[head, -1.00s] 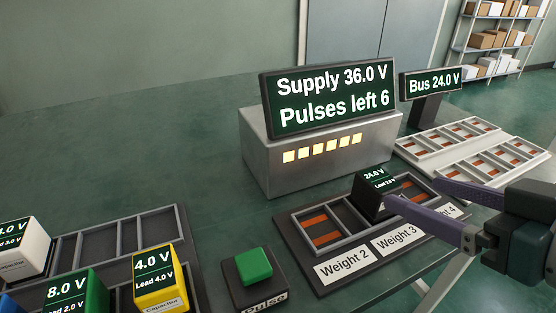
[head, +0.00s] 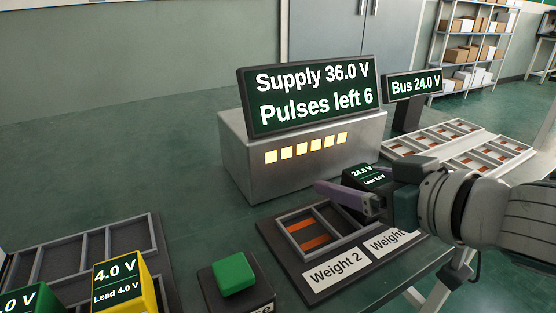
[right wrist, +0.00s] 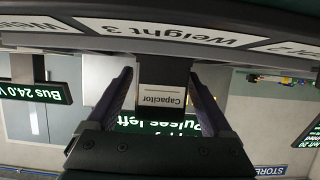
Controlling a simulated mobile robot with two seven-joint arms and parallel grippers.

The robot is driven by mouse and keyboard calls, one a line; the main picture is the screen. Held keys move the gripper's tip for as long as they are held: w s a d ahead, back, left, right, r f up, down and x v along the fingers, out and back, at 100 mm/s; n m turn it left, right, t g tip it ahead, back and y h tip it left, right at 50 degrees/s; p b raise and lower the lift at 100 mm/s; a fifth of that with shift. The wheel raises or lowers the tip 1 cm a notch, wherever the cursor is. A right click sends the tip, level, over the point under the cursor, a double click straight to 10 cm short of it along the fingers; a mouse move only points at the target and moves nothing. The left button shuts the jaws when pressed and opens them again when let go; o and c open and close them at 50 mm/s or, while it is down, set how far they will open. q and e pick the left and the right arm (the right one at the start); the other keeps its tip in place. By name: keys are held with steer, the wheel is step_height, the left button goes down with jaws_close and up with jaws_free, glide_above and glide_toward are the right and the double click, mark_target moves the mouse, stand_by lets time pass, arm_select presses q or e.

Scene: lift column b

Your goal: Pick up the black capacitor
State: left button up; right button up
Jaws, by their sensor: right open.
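The black capacitor (head: 366,174) stands in the slotted tray (head: 315,277) with the weight labels. Its top reads 24.0 V and Lead 2.0 V; my right gripper hides most of its body. My right gripper (head: 341,193) is open, with a purple finger in front of the capacitor. In the right wrist view, upside down, the capacitor's Capacitor label (right wrist: 160,98) shows between the two spread fingers (right wrist: 160,78). A gap shows on each side of it. My left gripper is not in view.
The metal supply box (head: 300,165) with its Supply 36.0 V display stands just behind the tray. A green pulse button (head: 234,272) and a yellow 4.0 V capacitor (head: 118,280) are to the left. A pale slotted tray (head: 455,142) lies behind right.

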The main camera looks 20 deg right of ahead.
steer(key=shift+w+f, duration=0.2)
steer(key=shift+w, duration=0.2)
jaws_close()
stand_by(0.4)
